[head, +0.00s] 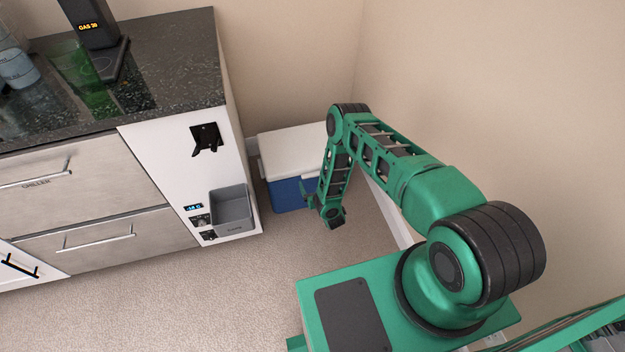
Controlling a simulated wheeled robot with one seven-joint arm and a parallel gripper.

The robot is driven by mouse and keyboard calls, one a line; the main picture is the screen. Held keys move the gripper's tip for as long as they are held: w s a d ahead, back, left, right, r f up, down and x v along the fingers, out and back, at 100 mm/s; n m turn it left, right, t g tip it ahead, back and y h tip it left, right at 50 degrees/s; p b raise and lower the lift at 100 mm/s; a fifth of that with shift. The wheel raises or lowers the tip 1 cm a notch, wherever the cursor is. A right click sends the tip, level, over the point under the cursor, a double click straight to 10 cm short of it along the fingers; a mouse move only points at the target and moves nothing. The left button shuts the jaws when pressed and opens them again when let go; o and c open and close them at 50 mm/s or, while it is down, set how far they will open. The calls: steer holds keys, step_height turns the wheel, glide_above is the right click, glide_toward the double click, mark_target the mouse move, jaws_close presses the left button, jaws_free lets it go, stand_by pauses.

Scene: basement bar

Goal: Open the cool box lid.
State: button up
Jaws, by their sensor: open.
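The cool box (283,193) has a blue body and a white lid (290,147). It stands on the floor in the corner, between the counter's end and the wall. The lid looks closed. My gripper (308,200) is low in front of the box, near the front right of its blue side. The gripper is small in this view, and I cannot tell whether it touches the box. Nothing shows between its fingers. My green arm hides the right part of the box and some of the lid.
The counter (170,60) stands left of the box, with drawers and a grey bin (231,208) on its end panel. A black bottle opener (206,138) is fixed above the bin. The wall (480,90) is close on the right. Carpet (200,300) in front is clear.

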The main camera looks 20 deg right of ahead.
mark_target(311, 175)
steer(key=shift+x, duration=2.4)
